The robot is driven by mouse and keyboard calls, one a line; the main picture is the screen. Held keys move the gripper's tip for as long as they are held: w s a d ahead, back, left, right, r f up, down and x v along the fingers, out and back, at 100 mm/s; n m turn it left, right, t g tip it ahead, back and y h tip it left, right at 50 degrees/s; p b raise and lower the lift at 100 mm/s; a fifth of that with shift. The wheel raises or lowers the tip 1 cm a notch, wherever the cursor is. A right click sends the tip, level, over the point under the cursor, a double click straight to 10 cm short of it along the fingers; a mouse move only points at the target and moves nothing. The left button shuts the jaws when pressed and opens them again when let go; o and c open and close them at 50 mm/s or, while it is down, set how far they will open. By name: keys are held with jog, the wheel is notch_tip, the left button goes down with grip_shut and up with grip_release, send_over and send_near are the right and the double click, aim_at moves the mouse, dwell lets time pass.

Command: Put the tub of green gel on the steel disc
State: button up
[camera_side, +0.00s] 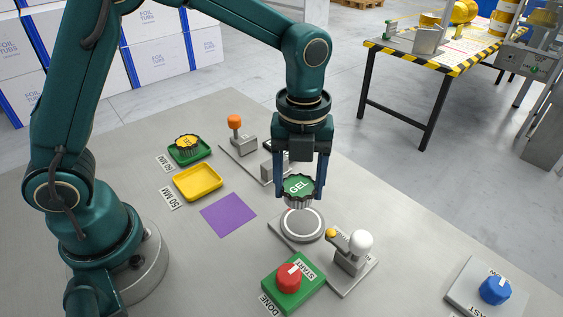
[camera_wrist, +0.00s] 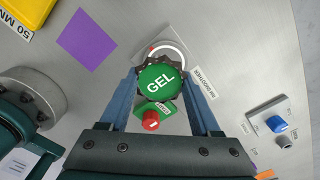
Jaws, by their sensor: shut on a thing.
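The tub of green gel (camera_side: 299,187) has a green lid marked GEL and a dark fluted rim. My gripper (camera_side: 300,178) is shut on it, one finger on each side. The tub hangs upright above the steel disc (camera_side: 302,225), apparently with a small gap below it. In the wrist view the tub (camera_wrist: 160,82) sits between the fingertips of my gripper (camera_wrist: 161,84) and hides most of the disc. Part of the pale ring around the disc (camera_wrist: 172,48) shows past the tub's far edge.
A press part with a white knob (camera_side: 361,243) stands right of the disc. A green box with a red START knob (camera_side: 289,277) is in front. A yellow tray (camera_side: 198,182), a purple square (camera_side: 228,214) and a yellow-lidded tub (camera_side: 188,142) are left. A blue knob (camera_side: 495,289) is far right.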

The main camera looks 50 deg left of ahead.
aim_at(303, 221)
jog(key=shift+d+f, duration=0.5)
jog(key=shift+d, duration=0.15)
jog(key=shift+f, duration=1.95)
jog(key=o, duration=1.4)
jog(key=shift+f, duration=0.1)
jog(key=shift+c, duration=0.2)
